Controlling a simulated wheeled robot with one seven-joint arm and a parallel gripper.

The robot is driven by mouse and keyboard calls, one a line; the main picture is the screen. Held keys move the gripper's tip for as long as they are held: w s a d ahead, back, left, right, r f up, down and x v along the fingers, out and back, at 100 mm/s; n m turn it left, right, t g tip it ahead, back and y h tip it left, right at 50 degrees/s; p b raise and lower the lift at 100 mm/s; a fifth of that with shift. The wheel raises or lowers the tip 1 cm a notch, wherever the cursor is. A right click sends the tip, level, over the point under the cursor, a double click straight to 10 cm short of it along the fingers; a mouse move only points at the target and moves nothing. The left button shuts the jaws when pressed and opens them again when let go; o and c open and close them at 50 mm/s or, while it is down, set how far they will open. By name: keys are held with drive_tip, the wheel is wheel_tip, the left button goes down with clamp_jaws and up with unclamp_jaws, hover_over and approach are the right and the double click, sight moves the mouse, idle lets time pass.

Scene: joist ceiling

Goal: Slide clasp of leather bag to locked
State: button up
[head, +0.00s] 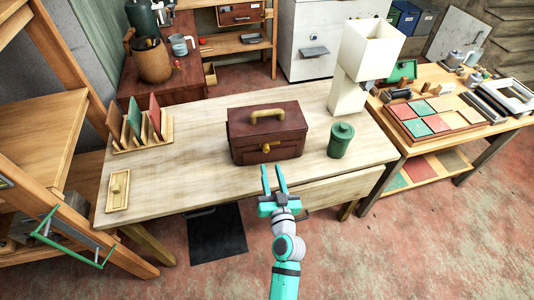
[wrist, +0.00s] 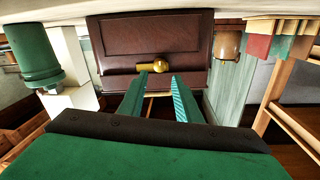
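The dark red-brown leather bag (head: 240,138) stands upright on the wooden table, with a tan handle on top. Its brass clasp (head: 267,147) is on the front face. The wrist view, which appears turned over, shows the bag (wrist: 120,38) close up and the clasp (wrist: 153,66) as a short bar with a round knob. I cannot tell from its position whether it is locked. My gripper (head: 273,168) is open and empty in front of the bag, just short of the clasp. In the wrist view its two fingers (wrist: 158,80) point toward the clasp, apart from it.
The table (head: 190,165) also holds a green canister (head: 341,142) right of the bag, a white lamp (head: 347,97) behind it, a slotted rack (head: 142,143) and a small wooden tray (head: 112,203) at left.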

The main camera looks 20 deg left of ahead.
sight(266, 151)
drive_tip(key=x, duration=0.8)
drive_tip(key=shift+w+a+f, duration=0.1)
drive_tip(key=shift+w+a, duration=0.05)
drive_tip(key=shift+w, duration=0.15)
